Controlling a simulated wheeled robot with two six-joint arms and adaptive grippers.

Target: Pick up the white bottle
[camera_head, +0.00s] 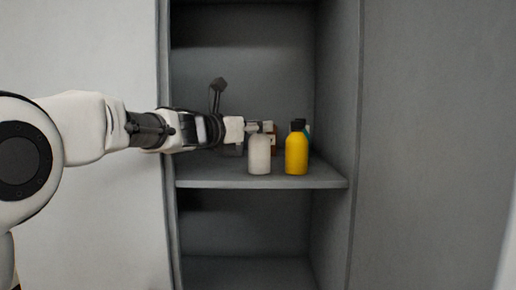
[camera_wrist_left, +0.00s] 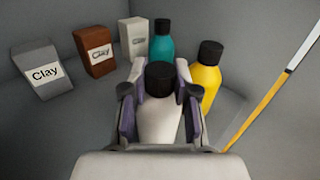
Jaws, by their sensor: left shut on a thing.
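The white bottle (camera_head: 259,156) stands upright near the front edge of the grey shelf (camera_head: 240,180) in the head view. My left gripper (camera_head: 259,127) reaches in from the left and is shut on the upper part of the bottle. In the left wrist view, the white bottle (camera_wrist_left: 159,115) with its black cap sits between the two fingers of my left gripper (camera_wrist_left: 158,110). I cannot tell whether its base touches the shelf. My right gripper is not in view.
A yellow bottle (camera_head: 296,155) stands close on the right. Behind are a teal bottle (camera_wrist_left: 162,42), a white box (camera_wrist_left: 133,38), a brown clay box (camera_wrist_left: 96,50) and a grey clay box (camera_wrist_left: 43,70). Cabinet walls (camera_head: 334,80) enclose the shelf.

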